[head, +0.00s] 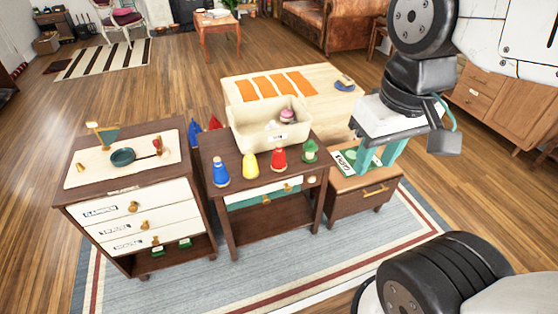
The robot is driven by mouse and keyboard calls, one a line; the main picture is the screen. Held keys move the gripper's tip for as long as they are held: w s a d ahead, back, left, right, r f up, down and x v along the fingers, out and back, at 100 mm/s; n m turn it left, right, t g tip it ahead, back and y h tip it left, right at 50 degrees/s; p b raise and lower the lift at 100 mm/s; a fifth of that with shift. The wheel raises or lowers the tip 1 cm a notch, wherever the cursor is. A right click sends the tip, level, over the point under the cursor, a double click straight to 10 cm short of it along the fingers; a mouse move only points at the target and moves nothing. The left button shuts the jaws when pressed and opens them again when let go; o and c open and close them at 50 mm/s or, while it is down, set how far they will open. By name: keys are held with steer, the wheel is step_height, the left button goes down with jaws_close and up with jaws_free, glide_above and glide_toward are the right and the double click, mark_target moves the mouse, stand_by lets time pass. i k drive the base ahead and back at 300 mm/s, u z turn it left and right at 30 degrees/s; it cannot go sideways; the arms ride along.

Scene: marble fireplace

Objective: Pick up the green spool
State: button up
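A row of small coloured spools stands on the front of the middle wooden table. The green spool (310,151) is upright at the row's right end, near the table's right edge. To its left stand a red spool (279,157), a yellow spool (250,164) and a blue spool (220,174). My gripper (377,165) hangs to the right of the green spool, over the small wooden cabinet. Its two teal fingers point down, spread apart, with no held object visible between them.
A cream bin (268,137) holding a pink item stands behind the spools. A white-topped drawer cabinet (130,205) is at left. The small wooden cabinet (362,192) stands below my gripper, with a green-and-white item (342,161) on top. Rug (290,265) lies clear in front.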

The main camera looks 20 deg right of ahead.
mark_target(309, 148)
steer(key=u, duration=0.3)
steer(key=k, duration=0.4)
steer(key=u, duration=1.35)
steer(key=i, duration=0.95)
steer(key=z, duration=1)
steer(key=i, duration=0.75)
steer(key=z, duration=0.8)
